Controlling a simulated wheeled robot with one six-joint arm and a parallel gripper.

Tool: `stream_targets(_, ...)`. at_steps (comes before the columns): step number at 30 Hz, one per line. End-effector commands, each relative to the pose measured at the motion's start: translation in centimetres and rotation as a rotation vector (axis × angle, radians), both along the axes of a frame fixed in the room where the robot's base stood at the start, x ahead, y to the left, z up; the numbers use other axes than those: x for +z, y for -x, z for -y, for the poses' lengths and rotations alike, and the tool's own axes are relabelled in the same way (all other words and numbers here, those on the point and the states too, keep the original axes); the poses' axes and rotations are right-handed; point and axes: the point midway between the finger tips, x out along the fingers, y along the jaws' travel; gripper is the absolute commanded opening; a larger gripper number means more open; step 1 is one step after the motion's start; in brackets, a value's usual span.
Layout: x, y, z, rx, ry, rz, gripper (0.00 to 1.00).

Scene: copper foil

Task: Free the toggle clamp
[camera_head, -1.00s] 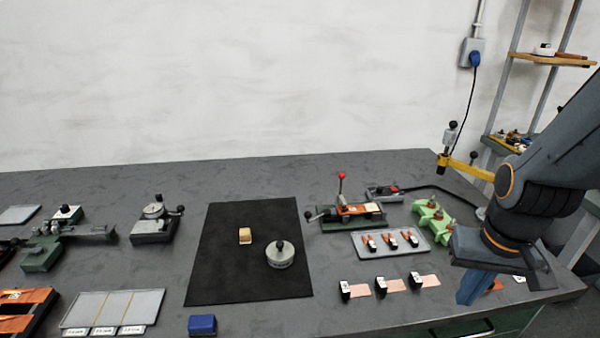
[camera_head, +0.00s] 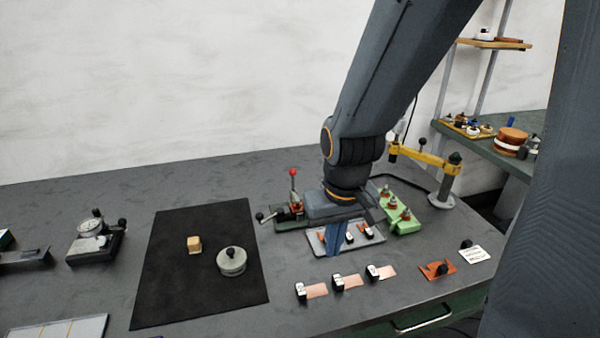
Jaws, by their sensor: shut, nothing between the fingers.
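A green-based fixture (camera_head: 288,217) with an upright red-knobbed lever (camera_head: 293,180) and a black-knobbed handle at its left stands to the right of the black mat; it looks like the toggle clamp. My arm hides its right part. My gripper (camera_head: 334,246) points down over the grey tray, to the right of and nearer than the red-knobbed lever. Its blue fingers appear shut and empty, apart from the lever. I cannot tell whether they touch the tray.
The grey tray (camera_head: 318,250) holds small orange-handled tools. A green block with several knobs (camera_head: 403,222) stands right of it. Copper-coloured strips (camera_head: 347,281) lie in front. The black mat (camera_head: 190,285) carries a wooden block (camera_head: 194,244) and a round metal weight (camera_head: 232,262).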

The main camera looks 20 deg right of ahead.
Motion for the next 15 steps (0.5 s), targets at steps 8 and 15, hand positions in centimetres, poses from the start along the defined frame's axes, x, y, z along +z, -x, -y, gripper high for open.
stream_targets(8,-0.4,-6.9,5.4,0.292,0.153,0.227,0.00)
stream_targets(15,1.4,-15.3,10.1,0.827,0.396,0.568,0.00)
